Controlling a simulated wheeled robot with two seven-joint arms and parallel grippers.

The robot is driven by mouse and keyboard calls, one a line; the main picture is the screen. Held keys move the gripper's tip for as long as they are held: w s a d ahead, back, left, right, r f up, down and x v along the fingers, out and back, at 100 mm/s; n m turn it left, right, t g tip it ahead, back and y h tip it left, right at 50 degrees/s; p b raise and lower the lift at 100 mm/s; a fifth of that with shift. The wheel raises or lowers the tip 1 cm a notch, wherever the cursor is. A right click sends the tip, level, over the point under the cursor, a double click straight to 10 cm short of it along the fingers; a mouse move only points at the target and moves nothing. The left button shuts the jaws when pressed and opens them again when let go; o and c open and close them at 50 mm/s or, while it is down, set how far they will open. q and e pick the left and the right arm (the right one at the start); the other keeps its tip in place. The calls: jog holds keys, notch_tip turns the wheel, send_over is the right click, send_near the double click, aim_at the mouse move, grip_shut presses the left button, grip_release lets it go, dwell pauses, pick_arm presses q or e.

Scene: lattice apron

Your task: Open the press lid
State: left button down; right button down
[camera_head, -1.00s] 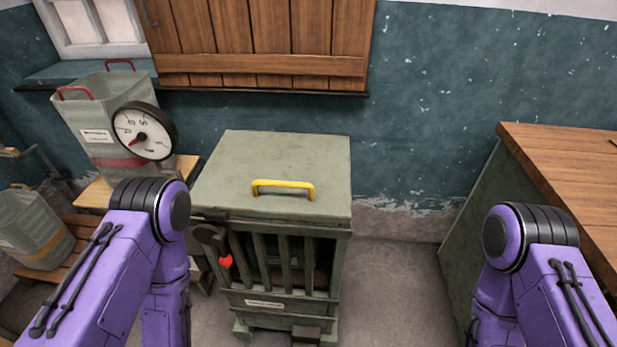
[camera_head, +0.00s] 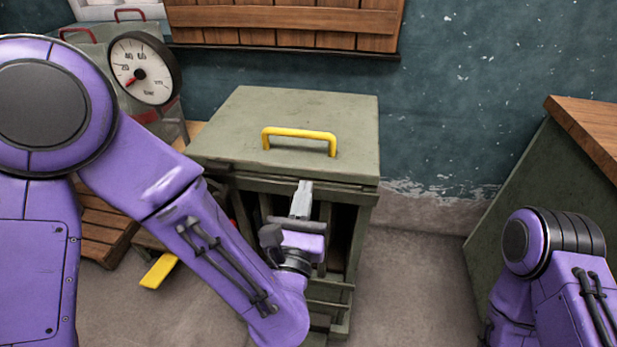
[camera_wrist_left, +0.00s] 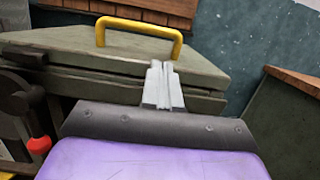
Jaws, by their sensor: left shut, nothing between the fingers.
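The press is a grey-green box with a slatted front, and its flat lid (camera_head: 315,110) lies closed on top. A yellow handle (camera_head: 299,136) stands on the lid toward its front; it also shows in the left wrist view (camera_wrist_left: 138,29). My left gripper (camera_head: 303,187) is shut and empty in front of the press, just below the lid's front edge in the picture. In the left wrist view its fingers (camera_wrist_left: 162,72) point up toward the lid, below and apart from the handle. My right gripper is out of view; only part of my right arm shows.
A round gauge (camera_head: 144,69) stands left of the press. A black lever with a red knob (camera_wrist_left: 38,145) is at the press's left front. A yellow bar (camera_head: 158,270) shows low on the left. A wood-topped counter (camera_head: 590,135) stands right, with clear floor between.

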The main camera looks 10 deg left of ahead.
aim_at(311, 165)
pick_arm(q)
jog(key=p+x, duration=0.3)
jog(key=x, duration=0.6)
jog(key=shift+a, duration=0.1)
jog(key=shift+w, duration=0.3)
